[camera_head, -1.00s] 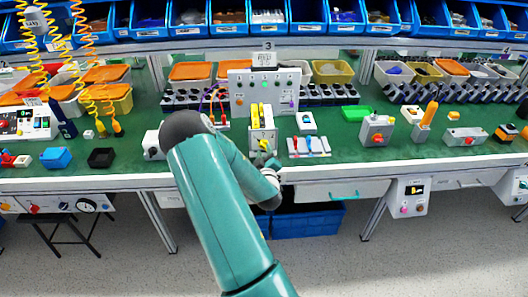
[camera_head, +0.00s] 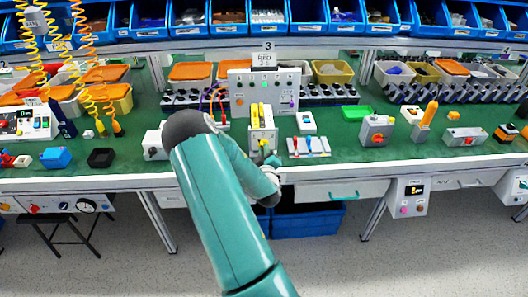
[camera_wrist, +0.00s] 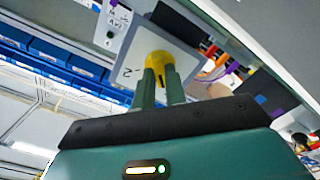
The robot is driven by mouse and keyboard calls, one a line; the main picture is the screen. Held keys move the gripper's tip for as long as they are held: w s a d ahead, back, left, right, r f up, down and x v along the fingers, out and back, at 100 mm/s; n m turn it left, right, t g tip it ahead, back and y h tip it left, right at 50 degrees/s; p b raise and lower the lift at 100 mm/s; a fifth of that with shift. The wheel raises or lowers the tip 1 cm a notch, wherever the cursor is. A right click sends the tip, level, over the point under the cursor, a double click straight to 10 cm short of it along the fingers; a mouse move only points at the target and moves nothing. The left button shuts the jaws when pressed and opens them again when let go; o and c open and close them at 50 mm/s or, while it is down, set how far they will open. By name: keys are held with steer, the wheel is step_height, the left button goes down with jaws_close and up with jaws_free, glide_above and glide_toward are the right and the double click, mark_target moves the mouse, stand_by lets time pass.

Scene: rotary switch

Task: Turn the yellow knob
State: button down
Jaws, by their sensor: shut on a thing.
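The yellow knob (camera_wrist: 158,61) shows in the wrist view on the face of a light grey box (camera_wrist: 128,70). A dark mark is visible on the knob, and a "2" is printed on the face beside it. My gripper (camera_wrist: 160,78) is shut on the knob, with its two green fingers on either side of it. In the head view, my gripper (camera_head: 268,163) is at the front of a box with yellow parts on top (camera_head: 262,118), near the bench's front edge.
A panel with red and blue levers (camera_head: 308,147) stands close to the right. A white box (camera_head: 153,145) is to the left. Blue bins (camera_head: 306,220) sit below the green bench (camera_head: 225,150).

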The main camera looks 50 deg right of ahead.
steer(key=m, duration=0.4)
steer(key=shift+s, duration=0.1)
steer(key=m, duration=0.4)
steer(key=shift+m, duration=0.3)
steer(key=m, duration=0.4)
steer(key=shift+m, duration=0.3)
steer(key=m, duration=0.4)
steer(key=shift+m, duration=0.3)
steer(key=c, duration=1.4)
jaws_free()
steer(key=shift+c, duration=0.2)
